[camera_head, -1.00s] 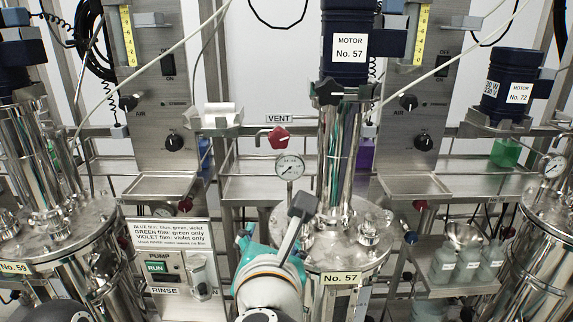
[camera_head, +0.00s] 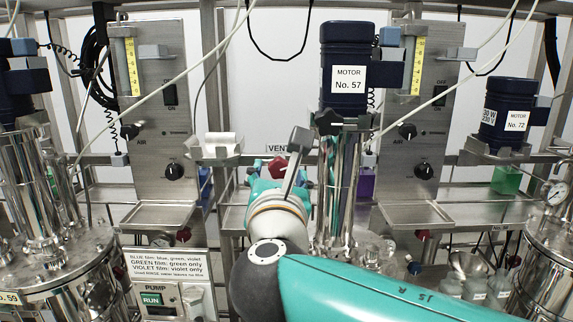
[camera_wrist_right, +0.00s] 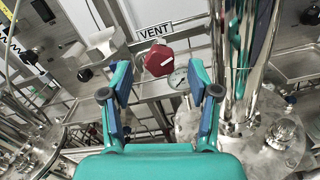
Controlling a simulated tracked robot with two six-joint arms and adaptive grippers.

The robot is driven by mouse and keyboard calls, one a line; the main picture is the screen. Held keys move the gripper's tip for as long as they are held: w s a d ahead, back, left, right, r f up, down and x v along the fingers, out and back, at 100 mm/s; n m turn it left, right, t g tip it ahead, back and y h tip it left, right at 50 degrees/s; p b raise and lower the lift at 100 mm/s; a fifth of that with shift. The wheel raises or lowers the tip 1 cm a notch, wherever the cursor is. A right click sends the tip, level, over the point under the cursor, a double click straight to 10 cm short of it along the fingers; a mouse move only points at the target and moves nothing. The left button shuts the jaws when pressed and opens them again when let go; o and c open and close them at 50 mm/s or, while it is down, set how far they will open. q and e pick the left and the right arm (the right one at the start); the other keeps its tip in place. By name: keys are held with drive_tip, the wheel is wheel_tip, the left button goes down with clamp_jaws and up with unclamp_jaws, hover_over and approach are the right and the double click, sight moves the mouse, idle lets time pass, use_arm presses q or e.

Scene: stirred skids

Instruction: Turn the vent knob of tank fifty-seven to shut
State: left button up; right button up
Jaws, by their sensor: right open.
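The red vent knob (camera_head: 278,167) sits under the VENT label (camera_head: 281,148), above and behind tank fifty-seven's lid (camera_head: 374,250), beside the motor marked No. 57 (camera_head: 348,90). My arm hides part of the knob and tank. In the right wrist view the knob (camera_wrist_right: 159,58) is a red faceted knob with a pale mark, under the VENT label (camera_wrist_right: 155,31). My right gripper (camera_wrist_right: 158,76) is open and empty, its two fingers apart on either side of the knob in the picture; the knob appears beyond the fingertips. My left gripper is not in view.
A pressure gauge (camera_wrist_right: 178,78) is just below the knob, near the right finger. Tank 57's steel column (camera_head: 340,190) stands close on the right. A bracket with white blocks (camera_head: 214,148) is on the left. Steel trays (camera_head: 158,215) flank the area.

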sight(279, 168)
drive_tip(key=shift+w, duration=2.1)
drive_tip(key=shift+c, duration=0.2)
